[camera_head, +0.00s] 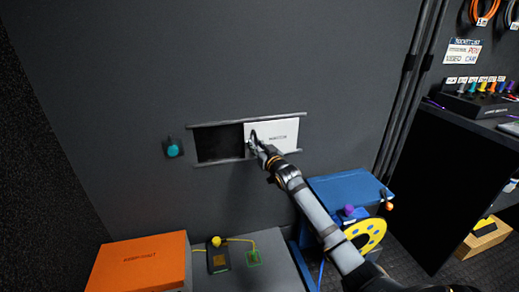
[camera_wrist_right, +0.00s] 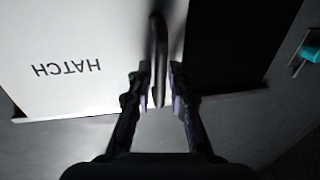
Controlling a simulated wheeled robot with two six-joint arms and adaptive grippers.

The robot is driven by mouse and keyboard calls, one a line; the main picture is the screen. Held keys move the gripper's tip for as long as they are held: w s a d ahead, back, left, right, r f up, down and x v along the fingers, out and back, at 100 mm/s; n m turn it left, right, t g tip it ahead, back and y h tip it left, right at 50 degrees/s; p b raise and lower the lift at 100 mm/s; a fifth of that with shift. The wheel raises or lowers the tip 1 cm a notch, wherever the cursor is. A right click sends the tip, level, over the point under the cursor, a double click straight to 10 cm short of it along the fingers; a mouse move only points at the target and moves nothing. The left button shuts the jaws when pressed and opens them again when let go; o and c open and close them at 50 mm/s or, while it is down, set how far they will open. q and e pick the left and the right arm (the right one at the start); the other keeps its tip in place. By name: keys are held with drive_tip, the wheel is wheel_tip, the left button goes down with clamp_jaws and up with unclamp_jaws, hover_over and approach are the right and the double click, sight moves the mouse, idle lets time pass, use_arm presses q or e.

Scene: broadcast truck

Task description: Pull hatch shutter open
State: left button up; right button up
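The white hatch shutter (camera_head: 280,134), printed "HATCH", sits in the right part of a railed frame on the dark wall. Left of it the dark hatch opening (camera_head: 218,143) is uncovered. The shutter (camera_wrist_right: 60,50) and its upright dark handle (camera_wrist_right: 158,50) also show in the right wrist view. My right gripper (camera_head: 254,143) is at the handle on the shutter's left edge. My left gripper is not in view.
A teal knob (camera_head: 174,150) is on the wall left of the hatch. Below stand an orange case (camera_head: 140,265), a grey surface with a yellow-knobbed device (camera_head: 217,258), and a blue box (camera_head: 345,188) with a yellow reel (camera_head: 366,235). A black desk with equipment is at right.

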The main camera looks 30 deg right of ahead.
drive_tip(key=s+a, duration=0.1)
drive_tip(key=s, duration=1)
drive_tip(key=shift+s, duration=0.35)
drive_tip(key=shift+f, duration=0.1)
